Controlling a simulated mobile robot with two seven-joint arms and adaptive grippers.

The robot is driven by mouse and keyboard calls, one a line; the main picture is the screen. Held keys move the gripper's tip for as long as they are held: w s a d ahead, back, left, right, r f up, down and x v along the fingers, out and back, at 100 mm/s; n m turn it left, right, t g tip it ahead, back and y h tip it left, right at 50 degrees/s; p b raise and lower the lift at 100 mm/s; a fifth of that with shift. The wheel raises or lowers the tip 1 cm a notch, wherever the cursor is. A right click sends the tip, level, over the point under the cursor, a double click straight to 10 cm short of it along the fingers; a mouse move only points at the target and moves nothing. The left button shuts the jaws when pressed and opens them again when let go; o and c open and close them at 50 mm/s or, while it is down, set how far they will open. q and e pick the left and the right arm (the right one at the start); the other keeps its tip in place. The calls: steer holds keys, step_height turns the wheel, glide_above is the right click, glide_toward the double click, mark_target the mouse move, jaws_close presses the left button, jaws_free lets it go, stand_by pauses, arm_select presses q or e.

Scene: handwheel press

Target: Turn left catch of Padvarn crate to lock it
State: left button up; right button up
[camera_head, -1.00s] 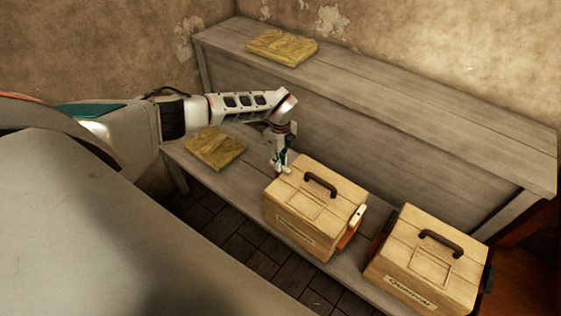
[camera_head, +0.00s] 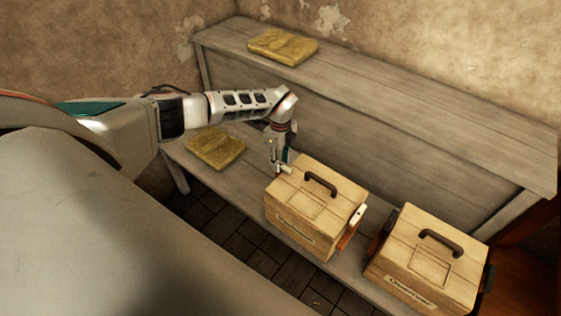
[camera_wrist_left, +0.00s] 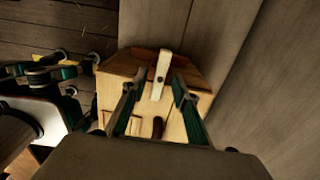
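The left of two wooden crates (camera_head: 300,225) stands on the low bench, with a dark handle on its lid; its front label is too small to read surely. On its left side a pale catch lever (camera_wrist_left: 160,75) on a reddish base shows in the left wrist view. My left gripper (camera_head: 279,166) is at that side of the crate. In the left wrist view its two fingers (camera_wrist_left: 157,93) are apart, one on each side of the lever; I cannot tell whether they touch it. A gripper-like part with green pads, apparently my right gripper (camera_wrist_left: 70,85), shows at the left there.
A second crate (camera_head: 425,258) stands close to the right of the first. A pale lever with red parts (camera_head: 356,216) is on the first crate's right side. A yellow pad (camera_head: 214,148) lies on the bench (camera_head: 180,160) behind the gripper, another (camera_head: 283,46) on the upper shelf.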

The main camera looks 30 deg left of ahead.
arm_select(q)
step_height(320, 180, up, 12)
steer(key=shift+f, duration=0.2)
stand_by(0.5)
